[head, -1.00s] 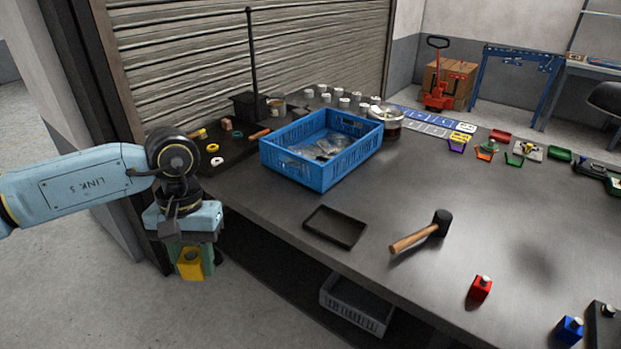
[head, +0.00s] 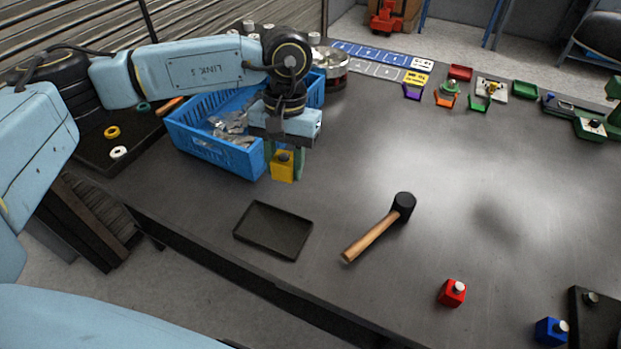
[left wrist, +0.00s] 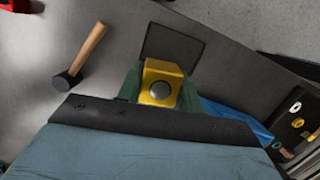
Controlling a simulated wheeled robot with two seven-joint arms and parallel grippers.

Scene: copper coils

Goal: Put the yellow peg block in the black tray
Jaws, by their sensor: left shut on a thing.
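The yellow peg block (head: 282,168) is held between the green fingers of my left gripper (head: 285,160), above the table beside the front right corner of the blue crate. In the left wrist view the yellow block (left wrist: 161,82) shows its round grey peg facing the camera. The black tray (head: 273,230) lies empty and flat on the table, nearer to me than the block. It also shows in the left wrist view (left wrist: 171,46), beyond the block and apart from it. My right gripper is in neither view.
The blue crate (head: 190,143) with clear bags stands behind the tray. A mallet (head: 377,228) lies right of the tray. A red peg block (head: 452,293) and a blue one (head: 551,332) stand at the front right. The table's middle is mostly clear.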

